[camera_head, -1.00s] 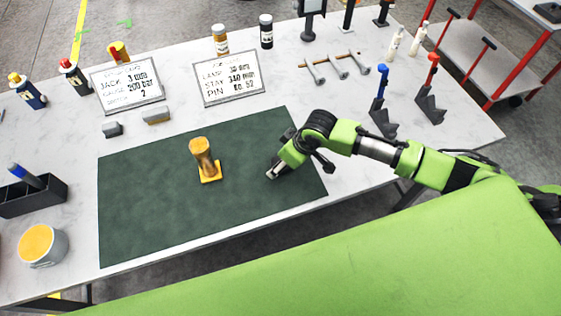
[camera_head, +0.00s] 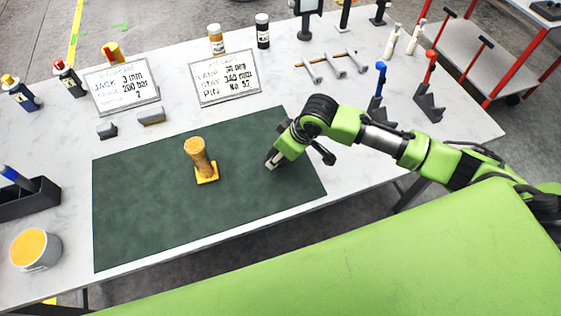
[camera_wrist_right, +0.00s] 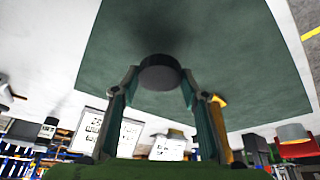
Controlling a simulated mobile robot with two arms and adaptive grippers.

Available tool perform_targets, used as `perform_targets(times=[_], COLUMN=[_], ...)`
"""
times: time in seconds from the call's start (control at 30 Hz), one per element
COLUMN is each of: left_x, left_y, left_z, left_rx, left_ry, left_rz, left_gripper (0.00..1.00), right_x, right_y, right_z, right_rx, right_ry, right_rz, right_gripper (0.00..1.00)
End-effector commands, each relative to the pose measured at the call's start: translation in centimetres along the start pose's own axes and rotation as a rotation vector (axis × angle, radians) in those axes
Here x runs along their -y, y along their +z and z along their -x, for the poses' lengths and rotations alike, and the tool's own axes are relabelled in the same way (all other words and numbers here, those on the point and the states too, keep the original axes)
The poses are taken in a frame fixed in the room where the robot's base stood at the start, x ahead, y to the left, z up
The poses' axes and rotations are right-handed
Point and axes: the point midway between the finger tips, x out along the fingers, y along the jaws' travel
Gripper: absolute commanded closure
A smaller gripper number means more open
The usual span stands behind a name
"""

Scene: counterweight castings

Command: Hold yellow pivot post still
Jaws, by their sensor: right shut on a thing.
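The yellow pivot post (camera_head: 197,155) stands upright on its square yellow foot on the dark green mat (camera_head: 130,215), left of my right gripper. Nothing touches it in the head view. My right gripper (camera_head: 271,163) is low over the right part of the mat, clearly apart from the post. In the right wrist view my right gripper (camera_wrist_right: 159,80) is shut on a dark round piece (camera_wrist_right: 160,72), held between its fingertips. Part of a yellow thing (camera_wrist_right: 221,101), perhaps the post, shows behind one finger. My left gripper is not in view.
Two printed cards (camera_head: 122,87) (camera_head: 225,78) and two small grey blocks (camera_head: 107,130) (camera_head: 151,117) sit behind the mat. Blue-handled (camera_head: 379,85) and red-handled (camera_head: 429,85) clamps stand at right. A yellow-topped tin (camera_head: 37,250) and dark bin (camera_head: 25,202) stand at left.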

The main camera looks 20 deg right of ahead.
Motion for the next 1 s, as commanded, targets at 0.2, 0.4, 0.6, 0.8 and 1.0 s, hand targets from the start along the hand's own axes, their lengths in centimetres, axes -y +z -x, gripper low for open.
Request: perform_targets(times=[0.2, 0.4, 0.6, 0.8, 1.0], left_x=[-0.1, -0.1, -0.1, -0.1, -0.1], left_y=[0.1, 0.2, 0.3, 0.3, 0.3], left_z=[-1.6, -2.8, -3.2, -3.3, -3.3], left_rx=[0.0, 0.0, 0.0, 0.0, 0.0], left_ry=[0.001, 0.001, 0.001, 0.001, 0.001], left_rz=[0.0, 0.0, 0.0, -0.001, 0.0], left_gripper=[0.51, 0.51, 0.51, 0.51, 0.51], right_x=[4.9, 9.9, 12.7, 13.6, 13.7], right_y=[-2.1, -2.7, -3.1, -3.3, -3.3], right_z=[4.7, 6.7, 8.1, 8.5, 8.6], right_rx=[-0.008, -0.004, -0.001, 0.001, 0.001], right_ry=[-0.007, -0.008, -0.007, -0.004, -0.004], right_rz=[0.008, 0.007, 0.004, 0.002, 0.001], right_gripper=[0.68, 0.68, 0.68, 0.68, 0.68])
